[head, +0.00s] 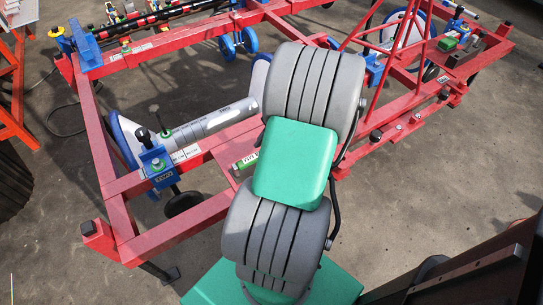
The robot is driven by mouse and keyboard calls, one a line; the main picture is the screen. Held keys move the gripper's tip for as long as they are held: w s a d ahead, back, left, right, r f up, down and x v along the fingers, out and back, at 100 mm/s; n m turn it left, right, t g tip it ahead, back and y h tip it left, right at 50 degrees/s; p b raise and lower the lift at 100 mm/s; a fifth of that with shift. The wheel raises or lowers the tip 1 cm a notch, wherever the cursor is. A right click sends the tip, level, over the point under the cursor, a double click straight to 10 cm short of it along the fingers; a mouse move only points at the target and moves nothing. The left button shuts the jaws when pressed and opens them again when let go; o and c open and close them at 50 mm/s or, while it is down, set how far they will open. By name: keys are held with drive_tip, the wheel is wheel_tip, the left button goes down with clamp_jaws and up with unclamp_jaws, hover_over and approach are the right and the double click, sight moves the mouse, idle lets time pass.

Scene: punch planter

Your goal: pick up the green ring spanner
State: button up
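I cannot make out a green ring spanner for certain in the head view. A small green piece with a pale label (247,160) lies by the red frame in the middle, partly hidden by my arm. Another small green piece (447,44) sits on the frame at the upper right. Either is too small to name surely. My grey and green arm fills the middle of the view, and my gripper does not show.
A red planter frame (170,231) spans the view, with blue clamps (158,167), a silver cylinder (215,122) and wheels (228,47). An orange-red stand (12,75) is at the far left. Bare concrete floor (430,220) lies at the lower right.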

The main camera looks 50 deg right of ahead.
sight(247, 162)
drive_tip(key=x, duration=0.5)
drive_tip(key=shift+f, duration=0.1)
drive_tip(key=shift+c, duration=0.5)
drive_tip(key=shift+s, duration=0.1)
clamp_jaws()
